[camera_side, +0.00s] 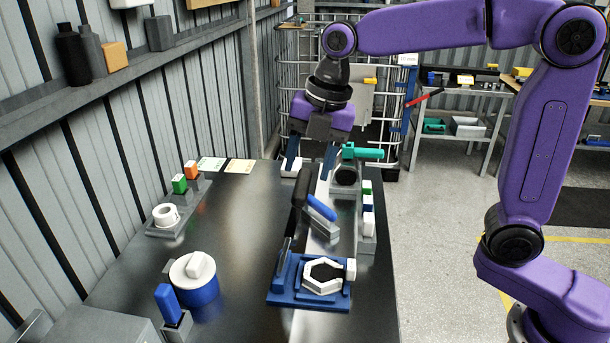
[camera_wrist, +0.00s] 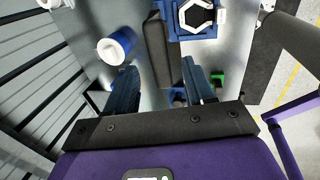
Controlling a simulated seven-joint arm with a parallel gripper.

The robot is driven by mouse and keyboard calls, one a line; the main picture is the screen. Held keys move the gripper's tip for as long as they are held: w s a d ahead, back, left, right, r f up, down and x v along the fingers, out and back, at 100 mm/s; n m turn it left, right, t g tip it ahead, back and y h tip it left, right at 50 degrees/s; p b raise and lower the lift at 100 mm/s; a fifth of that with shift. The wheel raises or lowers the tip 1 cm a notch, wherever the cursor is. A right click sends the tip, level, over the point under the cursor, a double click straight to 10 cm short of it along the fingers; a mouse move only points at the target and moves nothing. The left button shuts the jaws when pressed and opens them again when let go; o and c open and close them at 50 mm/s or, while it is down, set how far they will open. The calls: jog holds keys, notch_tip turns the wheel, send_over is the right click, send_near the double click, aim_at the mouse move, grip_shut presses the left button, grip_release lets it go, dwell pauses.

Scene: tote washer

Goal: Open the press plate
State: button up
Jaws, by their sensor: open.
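The press has a blue base (camera_side: 279,296) at the front of the bench, with a white hexagonal ring (camera_side: 322,277) on it. A raised dark plate with a blue handle (camera_side: 321,207) stands behind it; I take this for the press plate. My gripper (camera_side: 309,172) is open and empty, pointing down above and behind the handle in the side view. In the wrist view, a long dark bar (camera_wrist: 157,45) shows between and beyond the open fingers, beside the blue base (camera_wrist: 208,34). I cannot tell if the fingers touch anything.
A blue canister with a white lid (camera_side: 193,287), a blue lever (camera_side: 168,302) and a white round part (camera_side: 165,214) stand at left. A row of small blocks (camera_side: 367,224) lines the right edge. A green-handled valve (camera_side: 361,152) stands behind. Bare bench lies mid-left.

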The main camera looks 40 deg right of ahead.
aim_at(298, 180)
jog(key=shift+x, duration=1.7)
grip_shut()
jog(key=shift+w+a+r, duration=0.1)
jog(key=shift+w+a, duration=0.3)
jog(key=shift+a, duration=0.05)
jog(key=w+a, duration=0.4)
jog(key=shift+w+a+g+h, duration=0.3)
jog(key=shift+w+g+h, duration=0.05)
jog(key=shift+g+h, duration=0.05)
grip_release()
